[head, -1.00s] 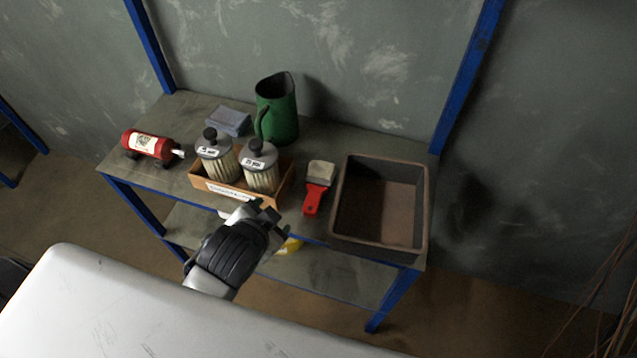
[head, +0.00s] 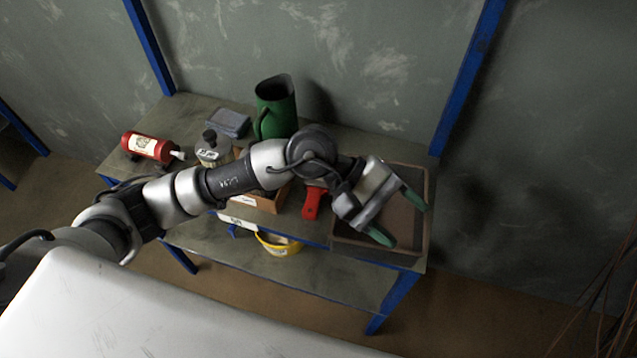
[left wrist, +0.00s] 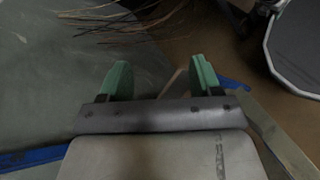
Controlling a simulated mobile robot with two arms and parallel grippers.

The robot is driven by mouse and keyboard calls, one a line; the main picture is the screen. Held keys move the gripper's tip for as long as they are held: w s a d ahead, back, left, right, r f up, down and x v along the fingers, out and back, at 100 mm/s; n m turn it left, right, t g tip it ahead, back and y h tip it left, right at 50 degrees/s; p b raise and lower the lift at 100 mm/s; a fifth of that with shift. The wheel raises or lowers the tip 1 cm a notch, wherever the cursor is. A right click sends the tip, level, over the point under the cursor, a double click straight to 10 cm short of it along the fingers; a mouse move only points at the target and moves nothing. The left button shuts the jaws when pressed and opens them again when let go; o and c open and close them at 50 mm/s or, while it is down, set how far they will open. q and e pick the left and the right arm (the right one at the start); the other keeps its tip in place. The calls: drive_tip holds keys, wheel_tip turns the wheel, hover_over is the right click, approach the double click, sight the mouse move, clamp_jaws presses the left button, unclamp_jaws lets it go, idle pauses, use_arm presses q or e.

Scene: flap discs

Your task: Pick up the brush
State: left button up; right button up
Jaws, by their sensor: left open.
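The brush with a red handle (head: 312,203) lies on the workbench top, left of the brown tray. Its bristle end is mostly hidden behind my left arm in the head view. My left gripper (head: 403,215) is open and empty, above the tray and to the right of the brush. In the left wrist view its two green fingertips (left wrist: 160,80) stand apart with nothing between them, and the brush does not show there. My right gripper is not in view.
The brown tray (head: 425,225) is at the bench's right end. A yellow tub (head: 278,245) is on the lower shelf.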

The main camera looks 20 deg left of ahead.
use_arm(q)
drive_tip(key=w+a+f+m+t+y, duration=0.1)
drive_tip(key=w+a+f+m+y, duration=0.35)
drive_tip(key=a+y, duration=0.3)
drive_tip(key=m+t+y, duration=0.2)
drive_tip(key=y, duration=0.3)
hover_over(311, 205)
drive_tip(key=f, duration=0.2)
drive_tip(key=shift+n, duration=0.25)
wheel_tip(311, 205, down, 4)
drive_tip(key=shift+d+f, duration=0.1)
drive_tip(key=shift+f+p, duration=0.7)
drive_tip(key=shift+f, duration=2.1)
drive_tip(key=c, duration=1)
drive_tip(key=shift+r, duration=0.1)
